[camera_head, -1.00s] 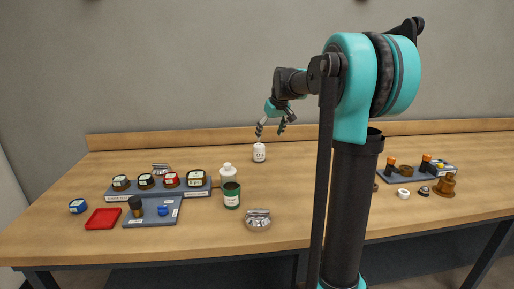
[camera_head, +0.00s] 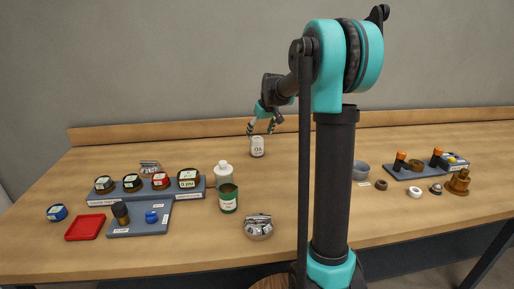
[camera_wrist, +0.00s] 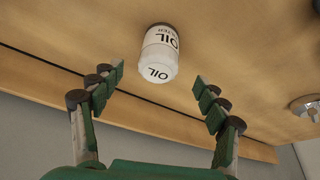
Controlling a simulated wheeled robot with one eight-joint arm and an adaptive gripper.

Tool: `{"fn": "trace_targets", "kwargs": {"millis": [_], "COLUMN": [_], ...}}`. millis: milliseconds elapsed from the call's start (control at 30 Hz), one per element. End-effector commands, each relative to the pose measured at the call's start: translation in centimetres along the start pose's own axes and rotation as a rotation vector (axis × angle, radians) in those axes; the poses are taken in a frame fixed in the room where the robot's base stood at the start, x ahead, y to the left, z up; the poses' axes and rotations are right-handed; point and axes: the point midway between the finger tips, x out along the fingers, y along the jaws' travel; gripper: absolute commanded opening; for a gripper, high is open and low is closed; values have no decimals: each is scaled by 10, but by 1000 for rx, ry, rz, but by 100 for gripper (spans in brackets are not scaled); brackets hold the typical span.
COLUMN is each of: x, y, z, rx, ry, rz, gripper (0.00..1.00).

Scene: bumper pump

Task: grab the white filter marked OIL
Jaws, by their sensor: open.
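The white filter marked OIL (camera_head: 257,147) stands upright at the back of the table in the head view. In the wrist view the filter (camera_wrist: 159,56) shows its dark OIL lettering, just beyond the fingertips and roughly centred between them. My gripper (camera_head: 261,127) is just above and around the top of the filter in the head view; whether a finger touches it cannot be told there. In the wrist view my gripper (camera_wrist: 157,80) is open and empty, with a wide gap between its two fingers.
A white bottle (camera_head: 223,174) and a green can (camera_head: 228,198) stand left of centre. A gauge rack (camera_head: 195,193), red tray (camera_head: 85,227) and metal part (camera_head: 258,227) lie nearer the front. Table around the filter is clear.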

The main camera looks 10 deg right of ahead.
Motion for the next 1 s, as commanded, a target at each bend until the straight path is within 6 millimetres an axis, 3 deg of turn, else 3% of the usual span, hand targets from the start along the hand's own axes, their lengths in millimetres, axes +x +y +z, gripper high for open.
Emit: {"fn": "trace_targets", "kwargs": {"millis": [100,367,700,1000], "x": [18,35,78,81], "y": [0,0,1,1], "z": [0,0,1,2], "rx": [0,0,-1,-1], "ry": [0,0,0,0], "rz": [0,0,0,0], "gripper": [74,74,74,73]}}
